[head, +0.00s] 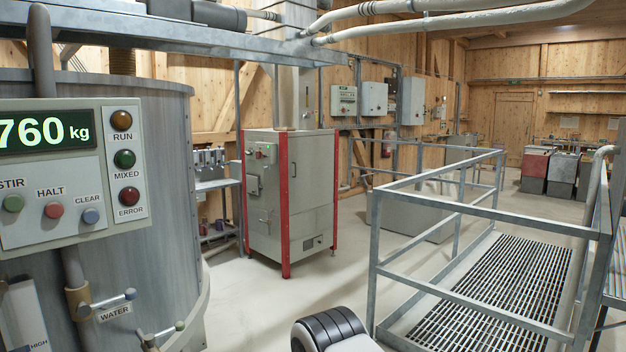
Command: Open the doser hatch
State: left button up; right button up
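I cannot tell for sure which thing is the doser hatch. A grey metal cabinet (290,195) with red corner posts stands at the centre of the head view. A large round steel tank (165,150) fills the left side, with a control panel (70,170) reading 760 kg. Neither gripper shows; only a white and black part of my own body is at the bottom edge.
A galvanized railing (440,275) surrounds a grated platform (500,285) at the right. Valve handles, one marked WATER (114,312), stick out at the lower left. Red and grey bins (535,172) stand far right. Pale floor between tank and railing is clear.

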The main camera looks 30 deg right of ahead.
aim_at(310, 158)
jog(key=i+l+z, duration=0.35)
jog(key=i+l, duration=0.25)
jog(key=i, duration=0.4)
jog(key=i+l+z, duration=0.3)
jog(key=i, duration=0.75)
jog(key=i+z, duration=0.35)
jog(key=i, duration=0.7)
jog(key=l, duration=0.1)
